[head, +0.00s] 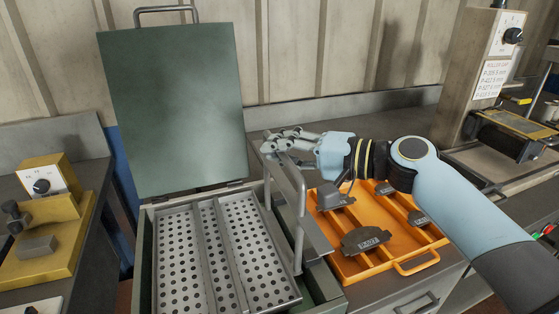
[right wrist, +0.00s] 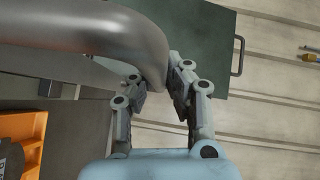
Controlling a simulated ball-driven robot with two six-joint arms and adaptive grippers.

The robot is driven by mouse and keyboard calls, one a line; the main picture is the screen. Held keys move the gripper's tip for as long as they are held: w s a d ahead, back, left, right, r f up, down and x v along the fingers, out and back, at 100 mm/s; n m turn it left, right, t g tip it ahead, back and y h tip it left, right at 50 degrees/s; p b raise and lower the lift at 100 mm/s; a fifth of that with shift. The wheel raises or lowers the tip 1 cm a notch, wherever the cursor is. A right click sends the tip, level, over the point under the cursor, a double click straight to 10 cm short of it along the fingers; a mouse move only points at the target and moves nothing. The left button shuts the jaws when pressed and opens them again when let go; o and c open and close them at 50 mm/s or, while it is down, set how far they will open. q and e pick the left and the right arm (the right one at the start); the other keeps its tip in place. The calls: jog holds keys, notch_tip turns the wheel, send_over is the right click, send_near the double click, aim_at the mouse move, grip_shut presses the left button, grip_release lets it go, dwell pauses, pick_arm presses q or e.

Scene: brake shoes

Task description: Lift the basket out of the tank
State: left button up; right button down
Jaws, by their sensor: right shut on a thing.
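The basket (head: 206,228) is a grey metal tray with perforated panels, inside the open green tank (head: 145,262). Its tubular handle (head: 299,215) rises on the right side and also shows large in the right wrist view (right wrist: 120,38). My right gripper (head: 276,146) is shut on the top of this handle. In the right wrist view the fingers (right wrist: 155,90) lie on both sides of the bar. The basket's underside is hidden, so I cannot tell whether it rests on the tank floor. My left gripper is not in view.
The tank's green lid (head: 180,105) stands open behind. An orange tray (head: 400,240) with several dark brake shoes lies right of the tank, under my right arm. A yellow device (head: 50,235) stands at left, and a machine with a knob (head: 497,60) at far right.

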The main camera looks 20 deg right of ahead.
jog(key=shift+r+p, duration=0.55)
jog(key=shift+r, duration=0.85)
jog(key=shift+w, duration=0.1)
jog(key=c, duration=1.3)
grip_release()
jog(key=shift+d, duration=0.1)
jog(key=shift+c, duration=0.2)
jog(key=v, duration=1.2)
